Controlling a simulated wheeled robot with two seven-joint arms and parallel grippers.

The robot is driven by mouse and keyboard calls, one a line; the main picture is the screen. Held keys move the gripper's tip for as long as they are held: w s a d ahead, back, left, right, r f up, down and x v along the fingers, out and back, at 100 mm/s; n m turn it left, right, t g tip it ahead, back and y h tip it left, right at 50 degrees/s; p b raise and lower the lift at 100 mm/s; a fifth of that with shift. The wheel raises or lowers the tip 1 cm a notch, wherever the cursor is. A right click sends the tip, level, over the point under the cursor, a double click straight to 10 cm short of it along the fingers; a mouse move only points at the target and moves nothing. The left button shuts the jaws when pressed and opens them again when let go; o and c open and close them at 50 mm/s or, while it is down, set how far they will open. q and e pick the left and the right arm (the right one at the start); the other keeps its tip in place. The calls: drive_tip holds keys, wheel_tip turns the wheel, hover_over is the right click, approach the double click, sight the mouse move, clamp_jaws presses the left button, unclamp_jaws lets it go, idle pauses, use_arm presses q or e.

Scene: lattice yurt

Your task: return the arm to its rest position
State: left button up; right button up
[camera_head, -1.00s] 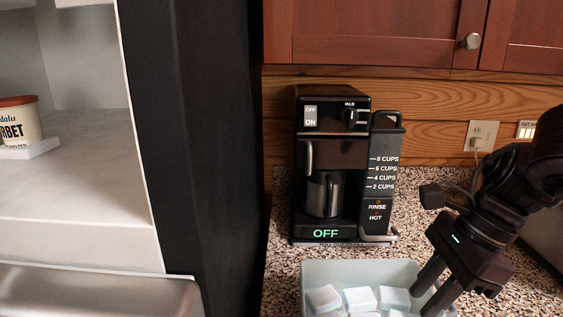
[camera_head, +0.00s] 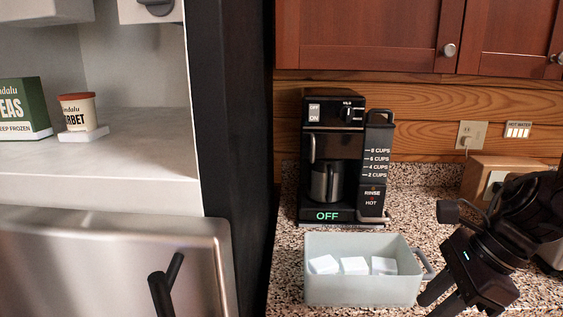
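My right arm comes in from the right, and its black gripper (camera_head: 431,308) points down and left beside the right end of a pale bin. Its two fingers are apart with nothing seen between them; their tips are close to the frame's bottom edge.
The pale bin (camera_head: 362,292) holds several white blocks (camera_head: 354,265) on the speckled counter; its side handle (camera_head: 426,264) is near my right gripper. A black coffee maker (camera_head: 336,160) stands behind. A sorbet tub (camera_head: 77,110) and peas box (camera_head: 22,108) sit inside the freezer at left.

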drive_tip(key=w+d+f+m+t+h, duration=0.1)
drive_tip(key=w+f+m+t, duration=0.2)
drive_tip(key=f+m+t, duration=0.7)
drive_tip(key=w+d+f+m+t+h, duration=0.1)
drive_tip(key=w+d+f+m, duration=0.35)
drive_tip(key=m, duration=1.15)
drive_tip(key=s+a+f+m+g+h, duration=0.2)
drive_tip(key=s+a+f+m+g, duration=0.3)
drive_tip(key=s+m, duration=0.55)
drive_tip(key=s+a+f+m+g+h, duration=0.1)
drive_tip(key=s+a+f+m+g, duration=0.3)
drive_tip(key=s+f+m, duration=0.65)
wheel_tip(320, 180, down, 24)
drive_tip(key=w+m+g+p, duration=0.1)
drive_tip(key=w+m+p, duration=0.1)
drive_tip(key=m, duration=0.1)
drive_tip(key=s+d+f, duration=0.2)
drive_tip(key=s+f, duration=0.7)
drive_tip(key=s, duration=0.1)
drive_tip(key=s+d+f+g+p, duration=0.1)
drive_tip(key=s+d+f, duration=0.1)
drive_tip(key=s+f, duration=0.7)
drive_tip(key=shift+s+f+n, duration=0.15)
drive_tip(key=shift+s+n, duration=0.15)
drive_tip(key=shift+s, duration=0.35)
